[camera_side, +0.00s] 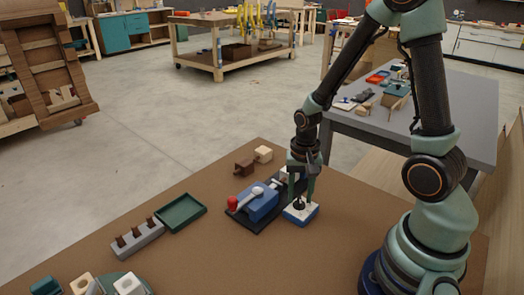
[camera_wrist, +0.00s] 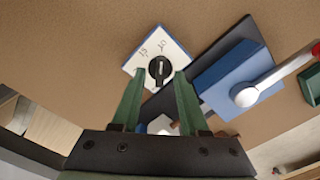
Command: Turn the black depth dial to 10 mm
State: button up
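The black depth dial (camera_wrist: 159,70) sits on a white-topped blue block (camera_wrist: 142,47). In the wrist view a pale line runs along the dial, roughly up and down. Marks that look like 15 and 20 show beyond it; I see no 10 mark, and the exact setting is too small to read. In the side view the dial (camera_side: 299,205) is below my gripper (camera_side: 300,197), whose fingers reach down toward the block (camera_side: 300,215). In the wrist view my gripper (camera_wrist: 159,74) is open, its green fingertips on either side of the dial with gaps. I cannot tell their exact height.
A blue fixture with a red-knobbed lever (camera_side: 260,203) stands on a dark base close to the left of the dial block. A green tray (camera_side: 181,213), a grey peg block (camera_side: 137,239) and small wooden blocks (camera_side: 254,160) lie farther off. The brown tabletop between is clear.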

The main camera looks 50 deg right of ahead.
aim_at(300, 197)
notch_tip(300, 197, up, 12)
dwell(0.8)
jog(key=s+a+r+n+t, duration=0.1)
jog(key=a+r+n+t, duration=0.4)
jog(key=r+n, duration=0.4)
jog(key=shift+s+a+r+n+t, duration=0.15)
jog(key=shift+a+r+n+t, duration=0.15)
jog(key=shift+a+n, duration=0.3)
